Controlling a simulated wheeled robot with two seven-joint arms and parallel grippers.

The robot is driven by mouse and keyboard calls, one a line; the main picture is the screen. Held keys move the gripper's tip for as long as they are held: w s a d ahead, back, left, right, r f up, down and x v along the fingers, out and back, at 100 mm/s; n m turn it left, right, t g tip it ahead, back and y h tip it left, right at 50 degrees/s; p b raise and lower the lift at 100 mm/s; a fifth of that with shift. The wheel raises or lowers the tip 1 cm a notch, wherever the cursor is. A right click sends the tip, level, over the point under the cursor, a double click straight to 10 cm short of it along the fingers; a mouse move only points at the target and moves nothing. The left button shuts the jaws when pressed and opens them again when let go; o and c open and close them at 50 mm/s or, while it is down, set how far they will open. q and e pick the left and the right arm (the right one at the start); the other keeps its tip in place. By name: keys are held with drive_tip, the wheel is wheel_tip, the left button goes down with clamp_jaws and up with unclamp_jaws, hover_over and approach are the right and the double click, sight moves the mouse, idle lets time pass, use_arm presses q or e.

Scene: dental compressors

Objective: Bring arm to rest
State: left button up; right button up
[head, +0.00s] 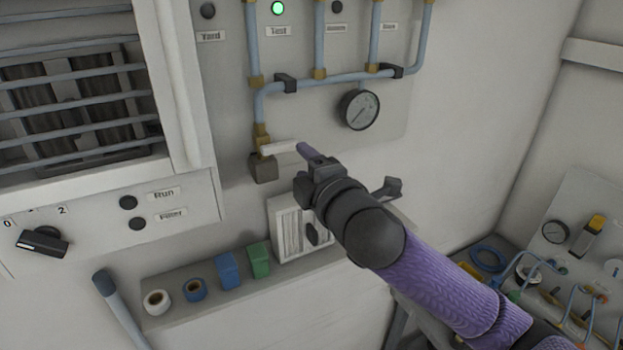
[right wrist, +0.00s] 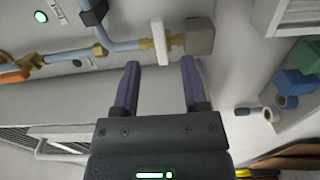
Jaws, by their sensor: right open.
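My right arm reaches in from the lower right of the head view. Its gripper (head: 306,152) is beside a white lever (head: 280,147) on the wall piping. In the right wrist view my right gripper (right wrist: 160,72) has its two purple fingers apart, with nothing between them. The white lever (right wrist: 160,42) lies just beyond the fingertips, next to a grey valve block (right wrist: 199,37). I cannot tell whether a fingertip touches the lever. My left gripper is in neither view.
Blue pipes (head: 330,79) and a round gauge (head: 358,109) are on the wall panel, under a lit green lamp (head: 278,8). A shelf (head: 180,318) below holds tape rolls and blue and green boxes. A cluttered bench (head: 575,230) stands at the right.

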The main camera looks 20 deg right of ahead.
drive_tip(key=shift+s, duration=1.2)
